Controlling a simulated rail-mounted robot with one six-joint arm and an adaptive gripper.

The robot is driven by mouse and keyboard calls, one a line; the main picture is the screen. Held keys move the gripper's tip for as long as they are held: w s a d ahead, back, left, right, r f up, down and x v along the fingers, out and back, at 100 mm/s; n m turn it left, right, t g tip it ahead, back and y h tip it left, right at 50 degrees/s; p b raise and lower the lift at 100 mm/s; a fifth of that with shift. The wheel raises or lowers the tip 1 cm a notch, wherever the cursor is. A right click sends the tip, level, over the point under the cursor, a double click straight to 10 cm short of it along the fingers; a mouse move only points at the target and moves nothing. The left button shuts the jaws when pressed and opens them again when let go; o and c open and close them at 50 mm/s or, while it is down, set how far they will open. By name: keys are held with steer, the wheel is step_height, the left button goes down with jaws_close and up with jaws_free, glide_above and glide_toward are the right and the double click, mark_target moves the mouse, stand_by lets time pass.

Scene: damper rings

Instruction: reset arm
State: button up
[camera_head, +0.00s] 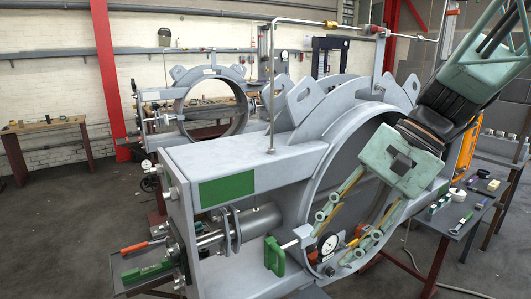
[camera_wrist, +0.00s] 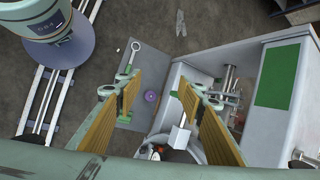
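My gripper (camera_head: 333,243) hangs from the arm at the right of the head view, in front of the near grey damper ring (camera_head: 318,172). Its two pale green fingers with yellow-tan pads are spread apart. In the wrist view my gripper (camera_wrist: 162,85) shows a wide gap between the fingers, with nothing held.
The near ring's grey housing with a green panel (camera_head: 227,189) fills the middle. A second ring frame (camera_head: 212,75) stands behind. A side table (camera_head: 457,225) with small items is at the right, a workbench (camera_head: 41,127) at the far left. Open floor lies at the left.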

steer(key=s+d+r+n+t+h, duration=0.1)
steer(key=s+d+n+t+h, duration=0.1)
steer(key=s, duration=0.8)
steer(key=s+d+r+n+t+h, duration=0.1)
steer(key=s+d+n+h, duration=0.3)
steer(key=s, duration=0.6)
steer(key=shift+s+d+r+n+t, duration=0.35)
steer(key=shift+r+n, duration=0.3)
steer(key=shift+n, duration=0.45)
steer(key=shift+w, duration=0.1)
stand_by(0.4)
